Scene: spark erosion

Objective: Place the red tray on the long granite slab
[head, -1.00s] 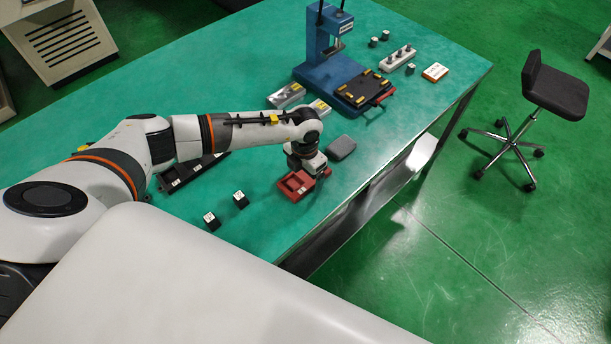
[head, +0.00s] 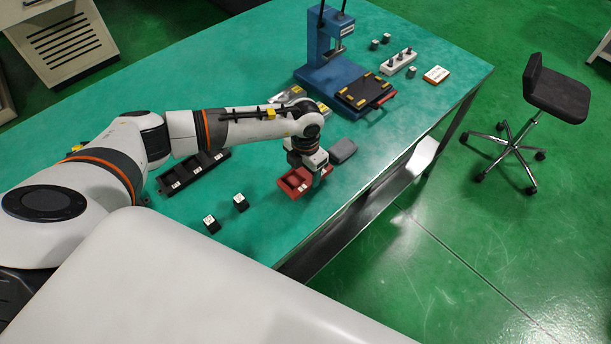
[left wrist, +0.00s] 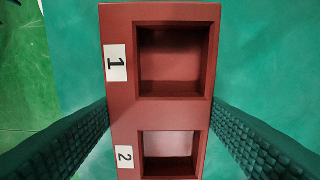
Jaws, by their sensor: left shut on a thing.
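The red tray (head: 290,183) is near the front edge of the green table in the head view. In the left wrist view the red tray (left wrist: 158,112) shows two square pockets and white labels 1 and 2. My left gripper (head: 318,174) is shut on it, and its ribbed dark fingers show on either side in the wrist view. I cannot tell whether the tray touches the table. I cannot surely pick out the long granite slab; a small dark grey block (head: 342,150) lies just behind the tray. My right gripper is not in view.
A blue press (head: 330,70) with a black plate stands at the back. Metal blocks (head: 291,95), a black rack (head: 190,172) and two small black cubes (head: 211,223) (head: 240,203) are on the table. A white pin holder (head: 398,62) is farther back. Table between cubes and tray is clear.

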